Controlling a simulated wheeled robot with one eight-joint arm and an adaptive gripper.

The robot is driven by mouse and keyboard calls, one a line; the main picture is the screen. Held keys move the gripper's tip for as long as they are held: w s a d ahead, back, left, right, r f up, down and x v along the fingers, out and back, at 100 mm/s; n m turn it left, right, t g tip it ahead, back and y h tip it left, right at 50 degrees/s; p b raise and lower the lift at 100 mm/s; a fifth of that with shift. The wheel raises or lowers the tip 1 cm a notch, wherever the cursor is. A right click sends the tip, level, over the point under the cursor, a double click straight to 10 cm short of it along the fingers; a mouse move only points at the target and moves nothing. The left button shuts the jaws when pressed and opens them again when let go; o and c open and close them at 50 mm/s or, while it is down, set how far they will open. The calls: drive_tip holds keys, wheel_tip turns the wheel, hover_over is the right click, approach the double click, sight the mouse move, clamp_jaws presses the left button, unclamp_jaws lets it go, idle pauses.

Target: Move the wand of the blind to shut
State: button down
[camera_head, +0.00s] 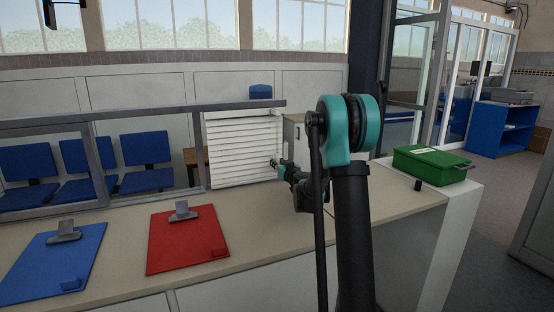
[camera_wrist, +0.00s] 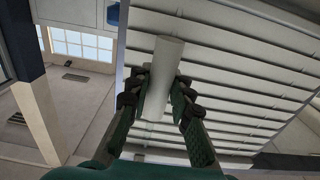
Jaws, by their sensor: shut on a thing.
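The blind (camera_head: 242,148) is a white panel of horizontal slats standing at the far side of the counter in the head view. It fills much of the wrist view (camera_wrist: 235,62). The slats show dark gaps between them. My gripper (camera_head: 276,163) is at the blind's right edge. In the wrist view my gripper (camera_wrist: 162,98) has its two fingers on either side of the wand (camera_wrist: 166,62), a pale cylinder, and is shut on it. The wand's top end stands out above the fingertips.
A grey rail (camera_head: 150,114) runs along the counter (camera_head: 120,222) to the blind's top. A red clipboard (camera_head: 187,240) and a blue clipboard (camera_head: 50,266) lie at the left. A green box (camera_head: 432,164) and a small black cylinder (camera_head: 418,185) stand at the right.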

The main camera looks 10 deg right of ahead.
drive_tip(key=shift+s+f, duration=0.1)
drive_tip(key=c, duration=1.3)
unclamp_jaws()
drive_tip(key=v, duration=1.2)
